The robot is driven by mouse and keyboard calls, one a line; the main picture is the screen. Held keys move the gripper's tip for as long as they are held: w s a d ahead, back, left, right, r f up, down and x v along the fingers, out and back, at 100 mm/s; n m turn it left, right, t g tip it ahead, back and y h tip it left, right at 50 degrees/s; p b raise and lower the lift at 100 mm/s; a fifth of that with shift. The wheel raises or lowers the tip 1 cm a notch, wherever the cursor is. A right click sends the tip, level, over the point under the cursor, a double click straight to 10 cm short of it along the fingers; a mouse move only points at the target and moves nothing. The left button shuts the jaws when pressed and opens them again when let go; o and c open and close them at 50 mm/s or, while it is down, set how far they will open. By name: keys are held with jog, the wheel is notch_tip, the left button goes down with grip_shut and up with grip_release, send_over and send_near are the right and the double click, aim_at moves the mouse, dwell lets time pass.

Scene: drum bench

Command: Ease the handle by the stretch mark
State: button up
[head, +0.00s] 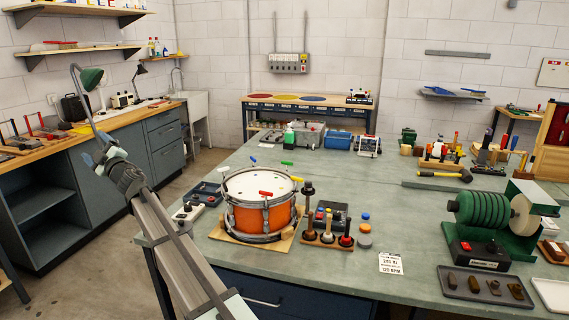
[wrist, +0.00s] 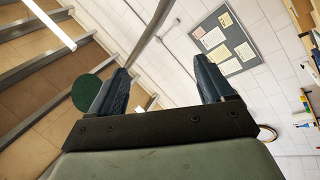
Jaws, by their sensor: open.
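An orange drum (head: 262,218) with a pale head (head: 258,183) and metal hoops stands on a wooden base (head: 234,236) near the bench's front. Coloured handles stand round its rim: blue (head: 253,161), green (head: 287,163), yellow (head: 297,179) and red (head: 266,194). The stretch mark is too small to make out, so I cannot tell which handle is by it. My gripper (head: 92,150) is well left of the drum and higher, apart from it. In the wrist view its two fingers (wrist: 160,66) are apart with nothing held; no drum shows there.
Upright tools in a wooden stand (head: 327,240) and a dark button box (head: 331,213) are close right of the drum. A dark tray (head: 206,191) lies to its left. A green machine (head: 485,215) fills the right. The mid-bench behind the drum is mostly clear.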

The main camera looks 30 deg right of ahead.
jog(key=w+d+r+m+t+h, duration=0.1)
jog(key=w+d+r, duration=0.1)
jog(key=d+r, duration=0.45)
jog(key=w+d+r+t, duration=0.1)
jog(key=d+r, duration=0.3)
jog(key=r, duration=0.6)
jog(key=w+d+f+m+g+h, duration=0.1)
jog(key=w+d+m+h, duration=0.4)
jog(key=d, duration=0.5)
jog(key=w+d+f+m+h, duration=0.1)
jog(key=w+d+m+h, duration=0.1)
jog(key=d+m+h, duration=0.75)
jog(key=w+d+f+m+g+h, duration=0.1)
jog(key=d+f+m+g, duration=0.15)
jog(key=d, duration=0.55)
jog(key=d+f+m+g+h, duration=0.1)
jog(key=d+f+g, duration=0.2)
jog(key=d, duration=0.4)
jog(key=m+g+y, duration=0.7)
jog(key=g, duration=0.8)
send_over(287, 162)
notch_tip(287, 162, down, 13)
jog(key=f, duration=1.2)
jog(key=shift+w+d+f, duration=0.15)
jog(key=shift+w+f, duration=0.05)
jog(key=shift+w, duration=0.05)
